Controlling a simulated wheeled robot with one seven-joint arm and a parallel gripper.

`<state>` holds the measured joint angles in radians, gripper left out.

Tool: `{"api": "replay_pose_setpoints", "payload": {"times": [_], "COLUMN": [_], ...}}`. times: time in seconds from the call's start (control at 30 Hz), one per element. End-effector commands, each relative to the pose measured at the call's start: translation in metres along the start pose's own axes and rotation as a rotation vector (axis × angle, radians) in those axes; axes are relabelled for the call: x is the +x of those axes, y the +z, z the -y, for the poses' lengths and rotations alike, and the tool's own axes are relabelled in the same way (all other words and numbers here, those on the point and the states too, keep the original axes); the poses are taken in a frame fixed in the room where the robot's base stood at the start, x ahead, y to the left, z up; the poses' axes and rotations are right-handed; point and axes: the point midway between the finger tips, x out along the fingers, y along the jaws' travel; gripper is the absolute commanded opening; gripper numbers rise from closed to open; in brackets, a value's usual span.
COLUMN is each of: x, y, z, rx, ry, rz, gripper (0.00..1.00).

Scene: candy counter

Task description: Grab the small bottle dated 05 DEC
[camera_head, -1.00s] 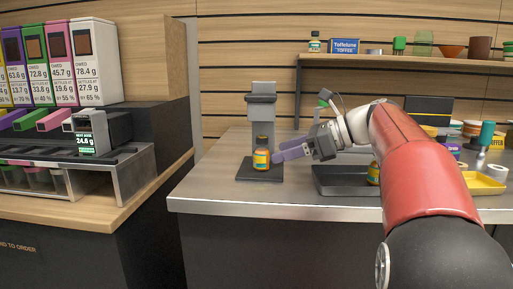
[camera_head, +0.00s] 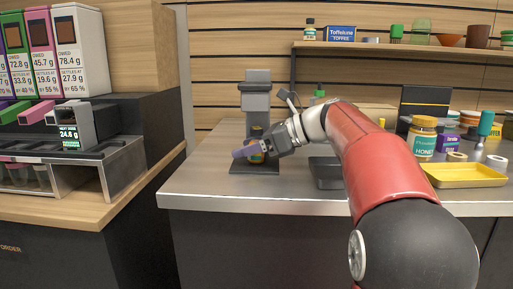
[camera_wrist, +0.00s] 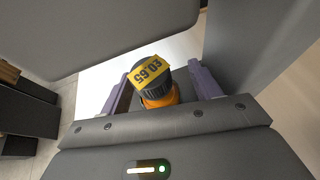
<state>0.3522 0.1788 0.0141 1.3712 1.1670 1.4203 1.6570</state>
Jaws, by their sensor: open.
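A small bottle with a dark cap (camera_head: 257,131) stands upright on the base of a grey stand (camera_head: 257,100) on the counter. In the wrist view the bottle (camera_wrist: 160,98) has an orange body, and its cap carries a yellow tag reading £0.65. No date can be read. My gripper (camera_head: 246,151) is open, with its purple fingers at the bottle, partly covering it in the head view. In the wrist view my gripper (camera_wrist: 166,66) has one finger on each side of the bottle, with gaps showing.
A dark tray (camera_head: 326,173) lies right of the stand, partly behind my arm. A honey jar (camera_head: 422,140) and a yellow tray (camera_head: 465,176) are further right. Another small bottle (camera_head: 310,31) stands on the back shelf. Candy dispensers (camera_head: 82,55) are at left.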

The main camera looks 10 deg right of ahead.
Motion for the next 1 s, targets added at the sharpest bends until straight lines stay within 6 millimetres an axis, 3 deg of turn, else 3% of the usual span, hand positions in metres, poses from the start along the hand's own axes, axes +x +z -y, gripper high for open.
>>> {"api": "replay_pose_setpoints", "payload": {"times": [0.1, 0.5, 0.77, 1.0], "x": [0.000, -0.001, -0.001, -0.009], "y": [0.000, 0.001, 0.002, 0.022], "z": [0.000, 0.000, 0.000, 0.000], "rx": [0.000, -0.001, -0.001, -0.003], "ry": [0.000, 0.000, 0.000, -0.002], "rz": [0.000, 0.001, 0.001, 0.001], "gripper": [0.62, 0.09, 0.09, 0.09]}}
